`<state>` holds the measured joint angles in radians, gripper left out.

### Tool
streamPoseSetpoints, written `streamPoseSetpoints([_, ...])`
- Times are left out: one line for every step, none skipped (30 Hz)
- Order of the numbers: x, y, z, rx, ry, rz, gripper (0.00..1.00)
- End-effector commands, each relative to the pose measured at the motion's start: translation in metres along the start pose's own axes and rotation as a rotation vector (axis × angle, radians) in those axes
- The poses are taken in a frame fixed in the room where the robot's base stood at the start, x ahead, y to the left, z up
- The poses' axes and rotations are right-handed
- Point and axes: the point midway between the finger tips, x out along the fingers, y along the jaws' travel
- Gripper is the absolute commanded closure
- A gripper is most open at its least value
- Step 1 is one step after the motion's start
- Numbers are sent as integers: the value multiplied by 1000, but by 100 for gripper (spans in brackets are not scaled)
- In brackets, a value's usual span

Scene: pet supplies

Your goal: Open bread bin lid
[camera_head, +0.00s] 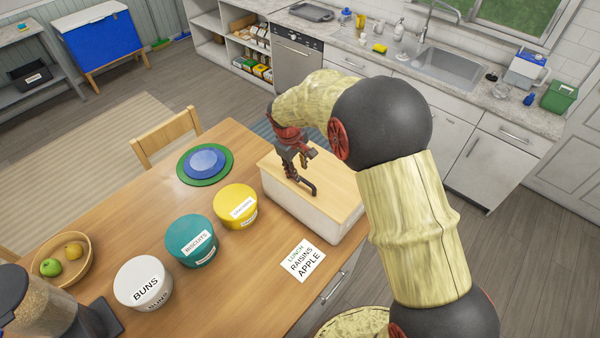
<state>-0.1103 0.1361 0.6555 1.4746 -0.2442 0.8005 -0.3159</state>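The bread bin (298,213) is a cream-white box with a flat light-wood lid (328,200), standing near the right edge of the wooden table. The lid lies flat on the box and looks closed. My gripper (300,184), red and dark grey, points down over the lid's middle. A dark bent bar shows at its tips, close to the lid; I cannot tell whether it is a finger or a handle. Whether the fingers touch the lid is unclear. My arm hides the bin's far right part.
Yellow (235,206), teal (191,240) and white (143,283) canisters stand left of the bin. A lunch note card (303,260) lies in front of it. Stacked blue and green plates (205,160), a fruit bowl (64,259) and a chair (167,138) are farther left.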

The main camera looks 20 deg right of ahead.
Motion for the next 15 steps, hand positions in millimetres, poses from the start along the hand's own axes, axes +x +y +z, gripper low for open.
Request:
streamPoseSetpoints([8, 0, 1, 0, -3, -1, 70])
streamPoseSetpoints([12, 0, 0, 0, -2, -1, 70])
streamPoseSetpoints([18, 0, 1, 0, -2, -1, 70])
streamPoseSetpoints([22, 0, 1, 1, -2, -1, 70])
streamPoseSetpoints([26, 0, 1, 1, -2, -1, 70])
streamPoseSetpoints([30, 0, 0, 1, -1, 0, 70])
streamPoseSetpoints([32, 0, 0, 1, 0, 0, 70])
streamPoseSetpoints([34, 0, 0, 1, 0, 0, 70])
streamPoseSetpoints([37, 0, 0, 1, 0, 0, 70])
streamPoseSetpoints([38, 1, 0, 1, 1, 0, 70])
streamPoseSetpoints([39, 1, 0, 1, 1, 0, 70])
streamPoseSetpoints([40, 1, 0, 1, 1, 0, 70])
streamPoseSetpoints([41, 1, 0, 2, 2, 0, 70])
streamPoseSetpoints([41, 1, 0, 1, 2, 0, 70])
streamPoseSetpoints([41, 1, 0, 1, 2, 1, 70])
